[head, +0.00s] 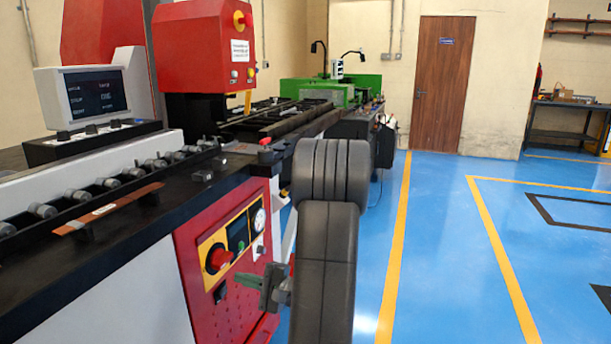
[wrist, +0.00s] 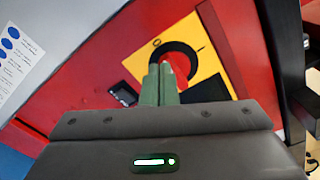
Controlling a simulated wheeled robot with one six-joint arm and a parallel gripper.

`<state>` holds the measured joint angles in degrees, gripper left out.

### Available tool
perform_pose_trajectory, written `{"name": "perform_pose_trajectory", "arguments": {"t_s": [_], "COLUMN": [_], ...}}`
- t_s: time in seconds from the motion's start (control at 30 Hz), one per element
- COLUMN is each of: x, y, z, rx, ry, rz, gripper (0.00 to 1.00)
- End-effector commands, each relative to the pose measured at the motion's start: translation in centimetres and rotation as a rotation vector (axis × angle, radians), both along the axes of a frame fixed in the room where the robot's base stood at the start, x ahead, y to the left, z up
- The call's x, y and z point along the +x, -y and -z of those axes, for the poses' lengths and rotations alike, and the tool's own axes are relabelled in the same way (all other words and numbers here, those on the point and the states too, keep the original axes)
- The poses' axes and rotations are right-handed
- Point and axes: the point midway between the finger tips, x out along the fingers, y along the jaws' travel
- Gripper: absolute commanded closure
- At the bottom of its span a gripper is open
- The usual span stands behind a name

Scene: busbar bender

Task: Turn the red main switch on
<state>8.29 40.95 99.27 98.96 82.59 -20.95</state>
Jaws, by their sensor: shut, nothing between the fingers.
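The red main switch (head: 218,259) is a round red knob on a yellow plate, on the red front panel of the machine. In the wrist view the knob (wrist: 178,70) sits in a black ring, with an "O" mark at its upper left and a line mark at its upper right. My gripper (head: 240,280) is shut and empty, a little right of and below the knob in the head view. In the wrist view its fingertips (wrist: 160,68) overlap the knob's left side and hide part of it. I cannot tell whether they touch it.
A green display (head: 238,233) and a round gauge (head: 259,219) sit right of the knob. A small black switch (head: 220,293) is below it. The machine's black bed (head: 100,235) overhangs the panel. The blue floor (head: 440,250) on the right is clear.

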Motion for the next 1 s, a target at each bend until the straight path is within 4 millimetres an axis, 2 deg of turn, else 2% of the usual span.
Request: {"name": "perform_pose_trajectory", "arguments": {"t_s": [0.5, 1.0], "x": [1.9, 2.3], "y": [-5.5, -6.1], "z": [0.1, 0.0], "rx": [0.001, 0.001], "ry": [0.000, -0.003], "rz": [-0.002, 0.001], "gripper": [1.00, 1.00]}}
